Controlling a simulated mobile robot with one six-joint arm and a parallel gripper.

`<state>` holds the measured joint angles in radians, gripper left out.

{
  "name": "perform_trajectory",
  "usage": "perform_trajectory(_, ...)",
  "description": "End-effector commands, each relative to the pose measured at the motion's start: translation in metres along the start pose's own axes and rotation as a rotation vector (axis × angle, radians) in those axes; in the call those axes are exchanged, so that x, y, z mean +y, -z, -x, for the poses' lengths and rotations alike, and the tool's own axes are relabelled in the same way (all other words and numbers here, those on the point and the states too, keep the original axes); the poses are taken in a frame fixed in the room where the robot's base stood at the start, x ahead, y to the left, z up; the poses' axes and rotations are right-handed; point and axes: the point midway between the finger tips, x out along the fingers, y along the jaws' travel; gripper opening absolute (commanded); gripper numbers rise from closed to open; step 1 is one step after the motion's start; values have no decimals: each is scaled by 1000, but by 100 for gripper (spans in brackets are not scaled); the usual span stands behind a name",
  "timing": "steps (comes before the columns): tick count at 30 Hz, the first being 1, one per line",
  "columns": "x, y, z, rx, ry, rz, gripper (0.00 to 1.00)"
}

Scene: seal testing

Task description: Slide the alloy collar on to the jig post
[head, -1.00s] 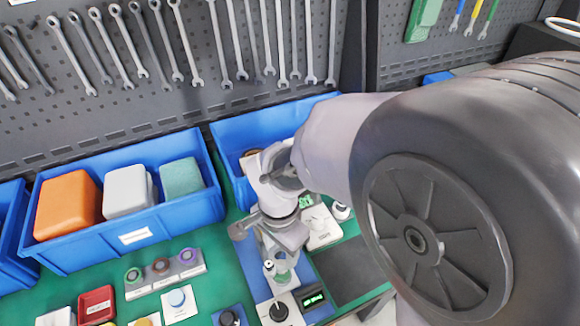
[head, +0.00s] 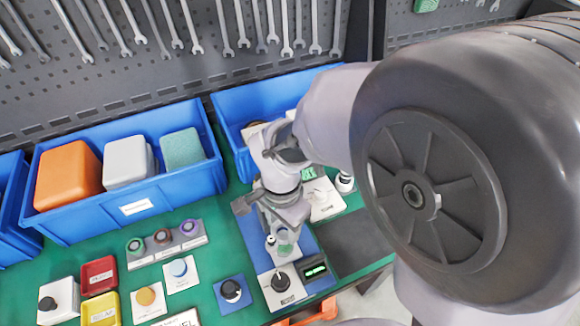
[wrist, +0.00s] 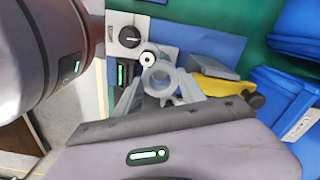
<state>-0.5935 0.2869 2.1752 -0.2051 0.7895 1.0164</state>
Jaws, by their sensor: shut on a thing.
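My gripper (wrist: 158,90) is shut on the alloy collar (wrist: 160,74), a plain grey ring seen nearly from above in the wrist view. The jig post (wrist: 148,57), with a pale round top and a dark centre, shows just beyond the collar's edge. The collar looks offset from the post in this view; their height gap cannot be told. In the head view, my gripper (head: 284,232) points down over the blue jig board (head: 308,238). The post (head: 270,240) stands beside the fingers there, and the collar is hard to make out.
A white plate with a black knob (head: 281,281) and a green-lit display (head: 315,270) sit close in front of the gripper. A three-ring holder (head: 167,243) stands left. Blue bins (head: 135,208) line the back. In the wrist view, a yellow part (wrist: 220,90) lies right of the fingers.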

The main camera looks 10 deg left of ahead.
Motion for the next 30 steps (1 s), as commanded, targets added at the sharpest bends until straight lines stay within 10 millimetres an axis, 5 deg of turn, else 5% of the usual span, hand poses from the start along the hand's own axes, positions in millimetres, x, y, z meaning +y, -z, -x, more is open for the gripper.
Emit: perform_trajectory(30,0,0,-14,0,0,0,0)
